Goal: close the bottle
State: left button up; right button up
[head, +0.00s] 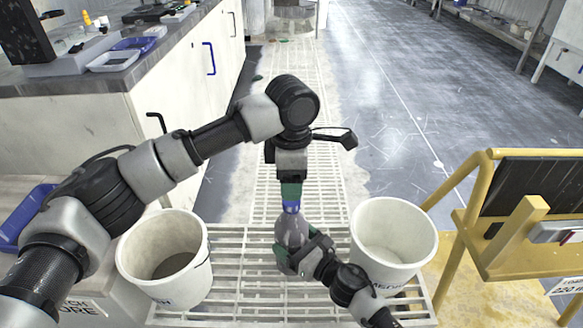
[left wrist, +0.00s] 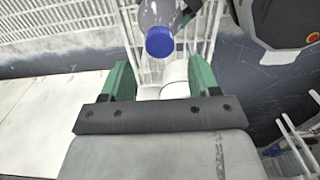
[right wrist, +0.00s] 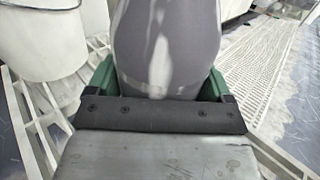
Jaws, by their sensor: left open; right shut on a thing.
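The bottle (head: 290,232) is grey and see-through and stands about upright in the head view. Its blue cap (head: 291,206) is on its top, and the cap also shows in the left wrist view (left wrist: 159,42). My left gripper (head: 291,190) points down just above the cap. How tightly the cap sits cannot be seen.
A white bucket (head: 128,246) stands left of the bottle and another white bucket (head: 357,232) stands right, close to my right arm. A white slatted grate (head: 235,290) lies below. A yellow frame (head: 480,235) is at right, a white cabinet (head: 190,85) at left.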

pick_arm(q)
jog(key=shift+f, duration=2.8)
jog(key=c, duration=1)
